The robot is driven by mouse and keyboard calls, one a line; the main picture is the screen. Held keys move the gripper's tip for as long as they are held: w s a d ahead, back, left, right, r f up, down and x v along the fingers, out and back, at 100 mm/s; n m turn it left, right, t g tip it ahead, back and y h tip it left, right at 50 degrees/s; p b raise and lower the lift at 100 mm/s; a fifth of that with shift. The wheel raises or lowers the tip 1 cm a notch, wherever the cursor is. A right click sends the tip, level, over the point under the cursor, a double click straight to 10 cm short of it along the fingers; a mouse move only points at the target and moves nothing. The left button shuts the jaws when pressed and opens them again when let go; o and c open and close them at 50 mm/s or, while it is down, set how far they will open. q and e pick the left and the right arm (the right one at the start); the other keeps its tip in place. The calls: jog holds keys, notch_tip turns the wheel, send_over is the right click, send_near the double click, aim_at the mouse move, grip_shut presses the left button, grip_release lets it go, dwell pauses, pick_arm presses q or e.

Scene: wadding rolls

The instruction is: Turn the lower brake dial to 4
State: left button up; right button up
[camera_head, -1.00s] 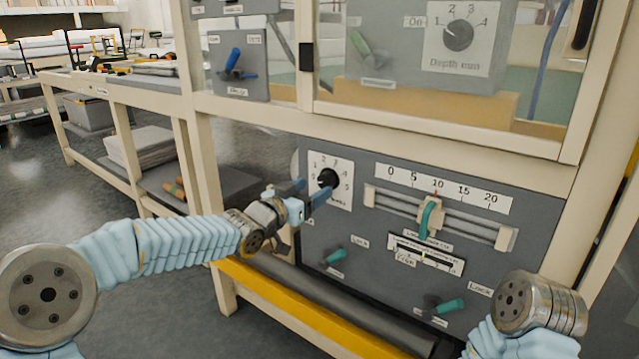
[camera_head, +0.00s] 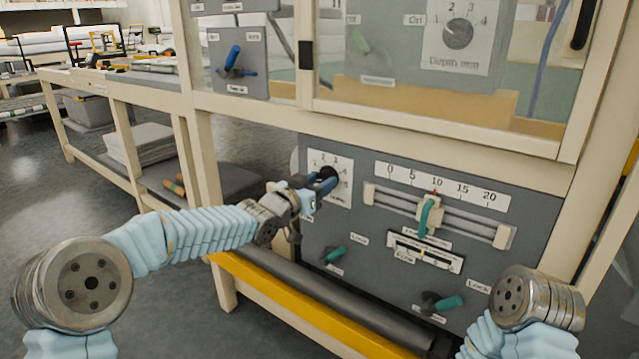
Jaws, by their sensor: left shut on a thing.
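The lower brake dial is a black knob (camera_head: 328,177) on a white numbered plate (camera_head: 343,160) at the left of the grey lower panel. My left gripper (camera_head: 322,185) reaches in from the left and is shut on the knob. The gripper has a rolled posture, with its blue fingers around the knob. The fingers hide much of the knob and the lower left of the plate, so I cannot read where the dial points. My right arm (camera_head: 540,300) shows at the lower right; its gripper is out of view.
Right of the dial is a slider with a teal handle (camera_head: 427,217) under a 0 to 20 scale (camera_head: 442,187). Below are two teal lock levers (camera_head: 336,253) (camera_head: 450,303). A yellow rail (camera_head: 290,305) and dark roller run along the front. A depth dial (camera_head: 458,34) sits behind the upper window.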

pick_arm(q)
jog(key=shift+f+m+b, duration=0.15)
jog(key=shift+m+b, duration=6.9)
jog(key=shift+m, duration=8.85)
jog(key=o, duration=1.1)
jog(key=shift+c, duration=0.2)
